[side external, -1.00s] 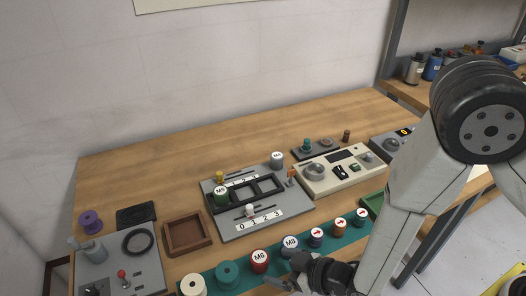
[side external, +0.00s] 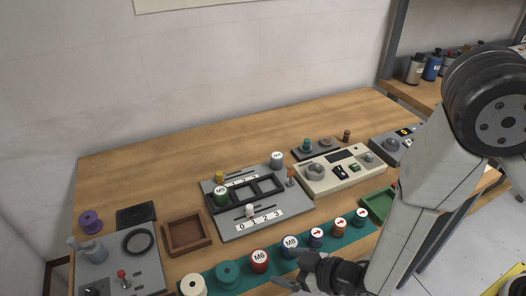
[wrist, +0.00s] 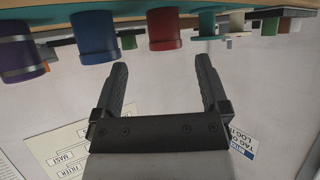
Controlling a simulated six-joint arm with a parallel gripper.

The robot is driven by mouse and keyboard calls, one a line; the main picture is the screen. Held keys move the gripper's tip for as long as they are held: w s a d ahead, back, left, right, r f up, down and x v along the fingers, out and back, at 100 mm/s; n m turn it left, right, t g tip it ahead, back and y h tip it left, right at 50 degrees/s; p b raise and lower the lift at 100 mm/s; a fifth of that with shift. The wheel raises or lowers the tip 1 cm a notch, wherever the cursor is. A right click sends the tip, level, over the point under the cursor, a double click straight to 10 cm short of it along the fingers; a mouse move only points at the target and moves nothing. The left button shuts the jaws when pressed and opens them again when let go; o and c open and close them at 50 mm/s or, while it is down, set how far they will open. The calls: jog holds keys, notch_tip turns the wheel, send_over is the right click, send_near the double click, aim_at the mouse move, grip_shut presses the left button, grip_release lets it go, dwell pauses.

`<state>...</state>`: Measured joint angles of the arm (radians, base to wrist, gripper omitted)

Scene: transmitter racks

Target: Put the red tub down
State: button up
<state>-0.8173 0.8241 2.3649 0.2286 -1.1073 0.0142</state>
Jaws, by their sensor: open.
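The red tub (side external: 260,262), with a white lid marked M6, stands upright on the teal mat (side external: 332,244) at the front of the bench. It also shows in the wrist view (wrist: 168,32), where the scene appears upside down. My gripper (side external: 287,282) is at the front edge of the mat, to the right of and nearer than the red tub. In the wrist view my gripper (wrist: 161,62) is open and empty. Its two fingers are spread wide, and the red tub stands beyond the fingertips, apart from them.
A blue M8 tub (side external: 290,246) stands just right of the red tub, and a teal spool (side external: 228,274) to its left. More tubs line the mat. Behind is a grey plate (side external: 272,227) with a black rack. A brown tray (side external: 187,234) sits left. The bench's back is clear.

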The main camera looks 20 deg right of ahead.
jog(key=w+d+r+h, duration=0.1)
jog(key=d, duration=0.1)
jog(key=w+d+r+m+g, duration=0.1)
jog(key=d, duration=0.1)
jog(key=w+d+m+h, duration=0.1)
jog(key=d, duration=0.2)
jog(key=shift+w+r+h, duration=0.3)
jog(key=shift+r, duration=0.1)
jog(key=s+d+r+m+g+h, duration=0.2)
jog(key=s+d+r+g, duration=0.1)
jog(key=d, duration=0.7)
jog(key=s+d+r+m+g+h, duration=0.2)
jog(key=d+r, duration=0.3)
jog(key=d, duration=0.5)
jog(key=shift+s+d+m+g, duration=0.3)
jog(key=shift+s+d+g, duration=0.1)
jog(key=shift+s+g, duration=0.35)
jog(key=shift+o, duration=0.3)
jog(key=shift+r, duration=0.1)
jog(key=shift+w, duration=0.1)
